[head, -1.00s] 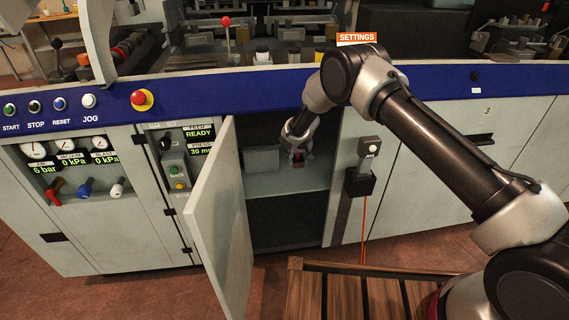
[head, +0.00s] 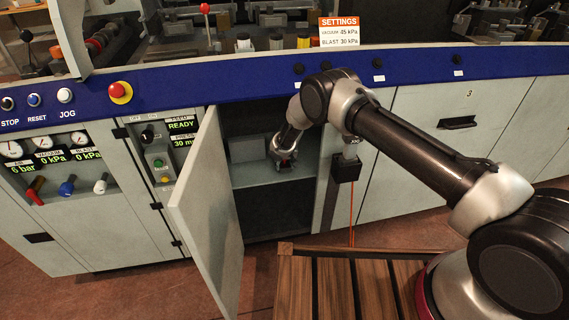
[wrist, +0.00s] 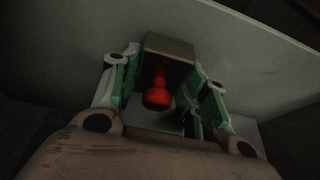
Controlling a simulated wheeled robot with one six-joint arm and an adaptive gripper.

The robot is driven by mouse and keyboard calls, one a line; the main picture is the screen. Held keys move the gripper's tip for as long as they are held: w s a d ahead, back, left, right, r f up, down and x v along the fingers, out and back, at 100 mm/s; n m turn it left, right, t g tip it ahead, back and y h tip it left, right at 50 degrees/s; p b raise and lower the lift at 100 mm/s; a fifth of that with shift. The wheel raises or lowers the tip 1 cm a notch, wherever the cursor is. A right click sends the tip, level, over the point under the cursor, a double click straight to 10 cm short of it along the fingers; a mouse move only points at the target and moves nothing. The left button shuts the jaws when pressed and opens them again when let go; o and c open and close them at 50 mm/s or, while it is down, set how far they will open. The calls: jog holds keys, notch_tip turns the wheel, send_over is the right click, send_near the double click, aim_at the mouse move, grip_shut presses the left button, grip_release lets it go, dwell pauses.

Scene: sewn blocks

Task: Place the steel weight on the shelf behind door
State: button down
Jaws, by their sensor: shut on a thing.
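The steel weight (wrist: 168,50) shows in the wrist view as a grey block with a red knob (wrist: 157,93), between the green-padded fingers of my gripper (wrist: 165,88). My gripper is shut on it. In the head view my gripper (head: 285,160) is inside the open cabinet, over the right part of the grey shelf (head: 265,177). The weight is mostly hidden there, with only a little red showing. I cannot tell whether it touches the shelf. The cabinet door (head: 208,215) stands open, swung out toward me at the left.
A grey box (head: 247,150) sits on the shelf left of my gripper. The cabinet's right wall and a JOG control box (head: 346,168) with an orange cable are close to my arm. A wooden slatted platform (head: 340,285) lies in front. The shelf front is clear.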

jog(key=shift+f, duration=0.1)
jog(key=c, duration=0.8)
grip_release()
jog(key=shift+o, duration=0.2)
jog(key=shift+r, duration=0.2)
jog(key=v, duration=1.2)
jog(key=shift+f, duration=0.1)
jog(key=shift+s, duration=0.15)
